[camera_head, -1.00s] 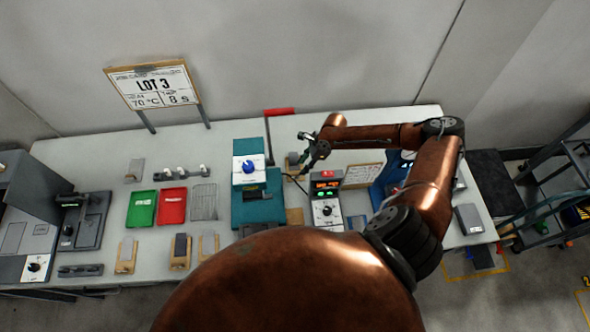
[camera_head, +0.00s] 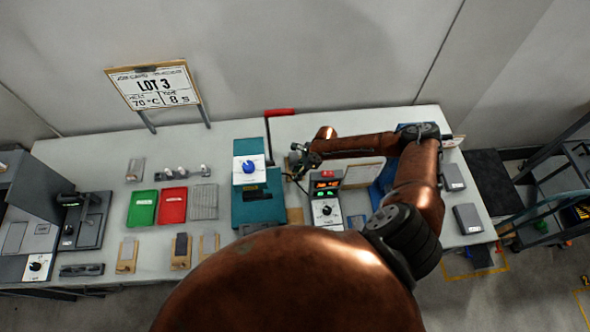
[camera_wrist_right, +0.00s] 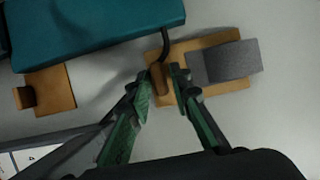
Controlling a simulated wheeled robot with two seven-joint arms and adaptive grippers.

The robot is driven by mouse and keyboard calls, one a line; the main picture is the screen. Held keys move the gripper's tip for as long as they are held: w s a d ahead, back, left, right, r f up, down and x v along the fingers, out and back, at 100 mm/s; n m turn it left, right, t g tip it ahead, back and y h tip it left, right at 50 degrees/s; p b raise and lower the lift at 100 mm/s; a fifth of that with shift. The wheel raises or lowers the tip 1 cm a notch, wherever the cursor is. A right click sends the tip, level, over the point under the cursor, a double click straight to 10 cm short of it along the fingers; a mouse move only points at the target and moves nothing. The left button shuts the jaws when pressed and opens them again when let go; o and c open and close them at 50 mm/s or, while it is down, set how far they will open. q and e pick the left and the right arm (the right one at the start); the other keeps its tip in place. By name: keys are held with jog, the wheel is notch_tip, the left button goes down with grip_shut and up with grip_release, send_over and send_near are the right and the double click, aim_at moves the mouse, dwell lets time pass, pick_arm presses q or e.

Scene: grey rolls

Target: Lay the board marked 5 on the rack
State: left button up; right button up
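My right gripper (camera_head: 300,163) is beside the teal press, over the back of the bench. In the right wrist view its green-padded fingers (camera_wrist_right: 160,76) are open, with the upright brown peg of a wooden board (camera_wrist_right: 228,88) between them. A dark grey block (camera_wrist_right: 232,61) lies on that board. I cannot tell whether the fingers touch the peg. No 5 can be read on any board. A grey wire rack (camera_head: 204,202) lies flat right of the red tray and looks empty. My left gripper is not in view.
The teal press (camera_head: 258,208) has a red-handled lever (camera_head: 280,112). Another wooden board (camera_wrist_right: 50,90) shows beside it. Red (camera_head: 172,204) and green (camera_head: 142,208) trays lie left of the rack. A control box (camera_head: 326,205) stands close to my gripper. Several wooden boards line the front edge.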

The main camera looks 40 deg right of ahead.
grip_shut()
jog(key=shift+r, duration=0.1)
